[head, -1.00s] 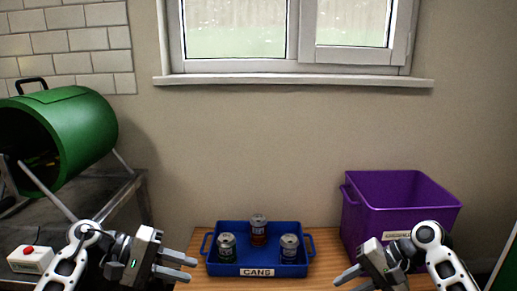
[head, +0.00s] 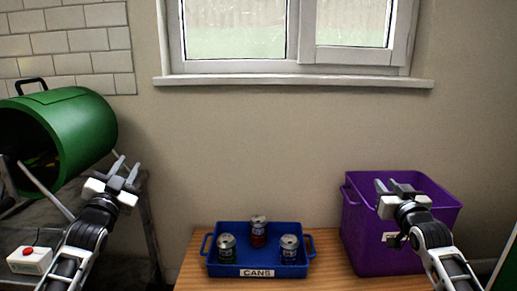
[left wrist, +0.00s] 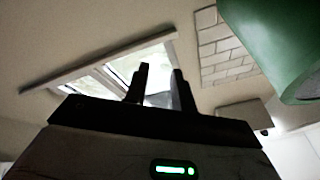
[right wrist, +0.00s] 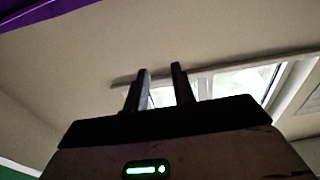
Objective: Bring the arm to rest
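Neither gripper touches a can.
A blue tray (head: 225,270) labelled CANS holds three upright cans on the wooden table (head: 322,262). A purple bin (head: 360,225) stands to its right. The green drum (head: 92,130) and a white box with a red button (head: 28,262) are at left. A window is behind.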

